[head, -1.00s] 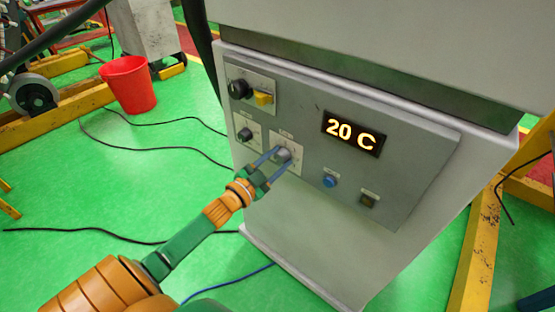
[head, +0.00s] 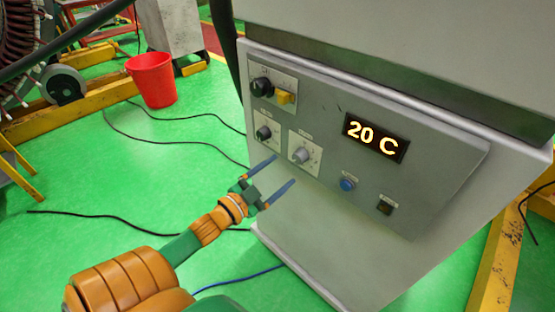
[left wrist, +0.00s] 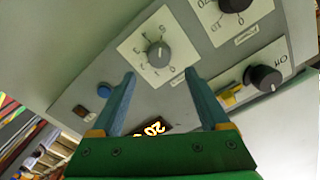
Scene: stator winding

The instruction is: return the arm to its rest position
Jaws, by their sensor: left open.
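My left gripper (head: 277,182) is open and empty in the head view, its two blue fingers pointing at the cabinet's control panel, just below and apart from the grey knob (head: 301,155). In the left wrist view my left gripper (left wrist: 158,80) shows its fingers spread wide, with the grey knob (left wrist: 158,54) beyond the tips and nothing between them. My orange and green left arm comes in from the lower left. My right gripper is not in view.
The grey cabinet (head: 300,250) carries a lit "20 C" display (head: 375,138), a blue button (head: 347,184), a black knob (head: 261,87) and a yellow switch (head: 284,97). Yellow beams stand on both sides.

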